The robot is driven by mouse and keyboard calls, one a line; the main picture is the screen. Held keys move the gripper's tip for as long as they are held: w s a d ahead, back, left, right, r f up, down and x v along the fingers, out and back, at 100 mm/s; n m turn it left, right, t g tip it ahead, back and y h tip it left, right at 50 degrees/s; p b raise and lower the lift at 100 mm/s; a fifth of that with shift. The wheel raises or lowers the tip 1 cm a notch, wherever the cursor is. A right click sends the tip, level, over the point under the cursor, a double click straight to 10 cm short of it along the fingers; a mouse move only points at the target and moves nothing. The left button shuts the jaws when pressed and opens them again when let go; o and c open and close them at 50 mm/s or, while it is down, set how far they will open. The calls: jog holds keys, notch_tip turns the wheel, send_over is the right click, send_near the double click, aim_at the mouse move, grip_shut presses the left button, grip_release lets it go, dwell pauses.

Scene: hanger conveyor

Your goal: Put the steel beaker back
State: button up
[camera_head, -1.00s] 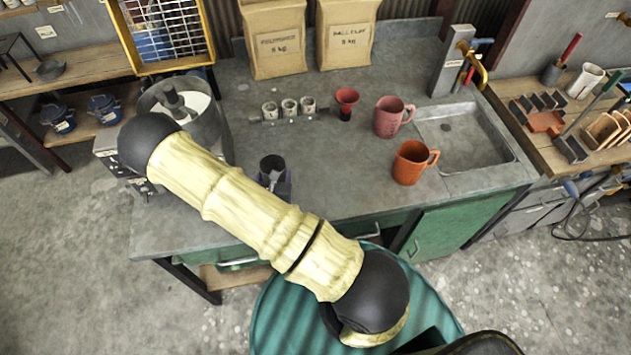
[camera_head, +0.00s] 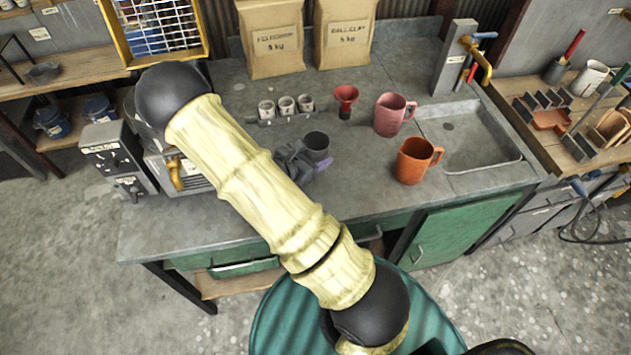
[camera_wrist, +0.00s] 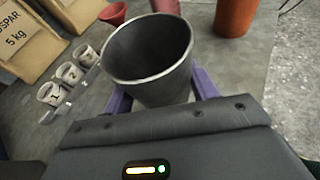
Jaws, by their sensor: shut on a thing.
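The steel beaker (camera_head: 317,143) is dark grey, open-topped and roughly upright over the middle of the grey bench. My gripper (camera_head: 309,165) is shut on it from the near left side. In the wrist view the beaker (camera_wrist: 150,60) looks empty, with purple fingers (camera_wrist: 204,84) showing on both sides of it. Its base is hidden, so I cannot tell whether it touches the bench. Behind it stands a rack (camera_head: 284,120) with several small numbered cups. My arm hides part of the bench on the left.
A red funnel (camera_head: 346,94), a pink jug (camera_head: 390,114) and an orange jug (camera_head: 414,160) stand right of the beaker, before a sink (camera_head: 470,140). Two paper bags (camera_head: 272,40) stand at the back. A grey machine (camera_head: 118,158) is at the left. The bench front is clear.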

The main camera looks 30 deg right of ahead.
jog(key=p, duration=0.1)
send_over(314, 183)
jog(key=shift+f, duration=2.85)
jog(key=shift+f, duration=0.1)
jog(key=shift+f+p, duration=0.45)
jog(key=shift+f, duration=1.55)
jog(key=shift+f, duration=0.15)
jog(key=o, duration=1.1)
jog(key=shift+o, duration=0.2)
jog(key=shift+s, duration=0.1)
